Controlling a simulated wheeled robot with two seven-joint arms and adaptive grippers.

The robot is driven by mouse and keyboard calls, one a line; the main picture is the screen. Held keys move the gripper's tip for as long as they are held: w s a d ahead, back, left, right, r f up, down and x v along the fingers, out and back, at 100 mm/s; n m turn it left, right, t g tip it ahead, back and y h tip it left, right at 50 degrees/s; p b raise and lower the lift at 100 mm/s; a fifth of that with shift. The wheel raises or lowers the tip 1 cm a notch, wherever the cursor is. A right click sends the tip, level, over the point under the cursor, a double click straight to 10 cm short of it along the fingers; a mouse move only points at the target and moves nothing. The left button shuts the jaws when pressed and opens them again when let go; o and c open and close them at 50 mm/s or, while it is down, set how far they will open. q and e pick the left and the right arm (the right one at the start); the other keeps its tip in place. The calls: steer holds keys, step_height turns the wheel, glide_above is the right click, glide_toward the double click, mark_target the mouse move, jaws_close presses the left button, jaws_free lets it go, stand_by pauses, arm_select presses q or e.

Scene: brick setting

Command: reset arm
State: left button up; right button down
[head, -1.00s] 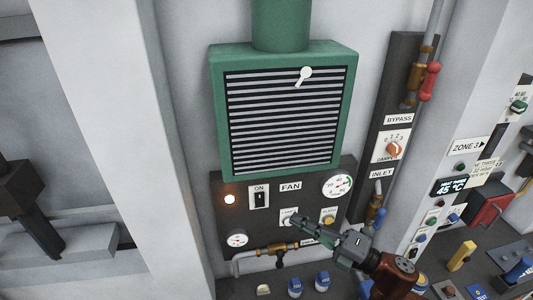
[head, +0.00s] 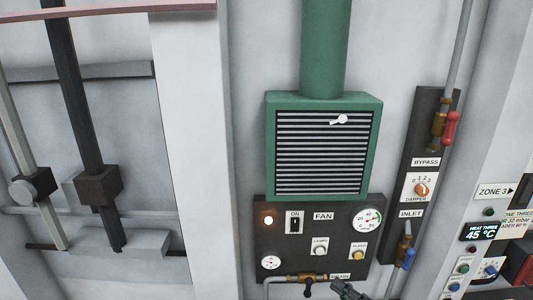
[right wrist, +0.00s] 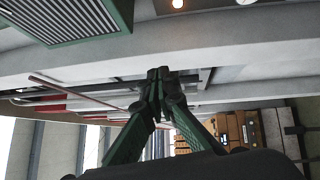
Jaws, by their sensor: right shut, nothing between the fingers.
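My right gripper (head: 347,290) shows at the bottom edge of the head view, just below the fan panel (head: 336,207); most of it is cut off. In the right wrist view its green fingers (right wrist: 158,76) meet at the tips, shut with nothing between them. It is clear of the panel's buttons. My left gripper is in no view.
The fan panel has a lit lamp (head: 269,220), a switch (head: 295,223), buttons and gauges. Right are a damper dial (head: 421,189), red handle (head: 450,128) and blue handle (head: 408,258).

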steer(key=d+f+m+h, duration=0.7)
steer(key=d+f+m, duration=0.25)
steer(key=f, duration=0.25)
steer(key=d+f+m+h, duration=0.75)
steer(key=f+m, duration=0.25)
steer(key=f, duration=0.2)
steer(key=s+f+m+g, duration=0.9)
steer(key=s+f+g, duration=0.1)
steer(key=s+f, duration=1.25)
step_height(320, 180, down, 34)
steer(key=a+g+b, duration=0.1)
steer(key=b, duration=0.6)
arm_select(q)
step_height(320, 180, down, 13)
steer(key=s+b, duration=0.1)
steer(key=b, duration=0.5)
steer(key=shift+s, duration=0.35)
arm_select(e)
steer(key=s+f, duration=1)
steer(key=f, duration=0.3)
steer(key=s+f+n+g, duration=0.1)
steer(key=s+f, duration=1)
steer(key=f, duration=0.1)
steer(key=shift+f, duration=0.4)
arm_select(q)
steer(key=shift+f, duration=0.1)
arm_select(e)
steer(key=shift+s+a+n+y, duration=0.1)
steer(key=shift+n+y, duration=0.15)
